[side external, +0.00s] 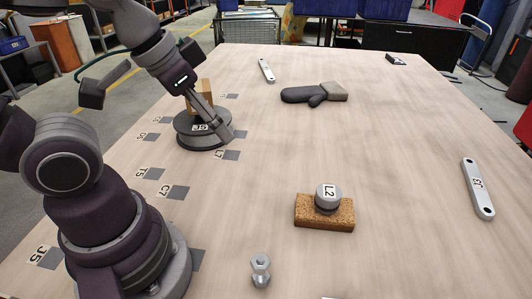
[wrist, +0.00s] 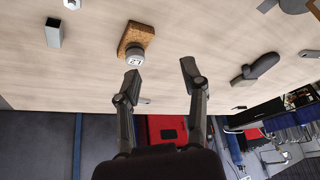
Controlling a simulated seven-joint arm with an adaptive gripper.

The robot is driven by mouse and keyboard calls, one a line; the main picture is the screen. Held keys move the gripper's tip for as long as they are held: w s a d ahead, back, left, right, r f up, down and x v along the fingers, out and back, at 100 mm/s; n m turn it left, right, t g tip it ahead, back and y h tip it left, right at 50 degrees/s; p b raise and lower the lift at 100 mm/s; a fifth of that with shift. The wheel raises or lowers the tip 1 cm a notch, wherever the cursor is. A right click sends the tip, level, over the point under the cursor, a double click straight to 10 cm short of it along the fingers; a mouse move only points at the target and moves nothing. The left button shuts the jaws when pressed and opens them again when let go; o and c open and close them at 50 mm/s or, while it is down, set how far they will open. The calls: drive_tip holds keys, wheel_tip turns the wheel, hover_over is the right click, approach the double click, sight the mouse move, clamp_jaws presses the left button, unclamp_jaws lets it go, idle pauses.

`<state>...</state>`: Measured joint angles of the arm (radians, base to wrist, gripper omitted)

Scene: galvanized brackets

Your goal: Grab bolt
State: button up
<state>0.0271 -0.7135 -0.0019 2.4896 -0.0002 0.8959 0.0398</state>
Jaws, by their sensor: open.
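The bolt (side external: 260,270), a grey metal piece with a hex head, stands near the front edge of the table in the side external view. In the wrist view, a small grey piece (wrist: 72,4) is cut by the top edge; I cannot tell if it is the bolt. My gripper (wrist: 160,73) is open, with nothing visible between its two fingers. In the side external view my arm reaches down over the left part of the table, well apart from the bolt and farther back.
A round grey piece marked L2 (side external: 328,194) sits on a cork block (side external: 325,217), right of and behind the bolt.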

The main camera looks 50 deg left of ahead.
drive_tip(key=d+f+m+g, duration=0.3)
drive_tip(key=d+f+m, duration=0.15)
drive_tip(key=m, duration=0.25)
drive_tip(key=m+g, duration=0.2)
drive_tip(key=m, duration=0.6)
hover_over(261, 259)
drive_tip(key=a, duration=0.1)
drive_tip(key=f, duration=0.4)
drive_tip(key=shift+s+a, duration=0.1)
drive_tip(key=shift+s, duration=0.2)
drive_tip(key=shift+m, duration=0.5)
drive_tip(key=f, duration=0.7)
drive_tip(key=d+f, duration=0.1)
drive_tip(key=f, duration=0.2)
drive_tip(key=shift+w+d+f, duration=0.1)
drive_tip(key=shift+w+f, duration=0.2)
drive_tip(key=shift+f, duration=0.05)
drive_tip(key=shift+c, duration=0.4)
clamp_jaws()
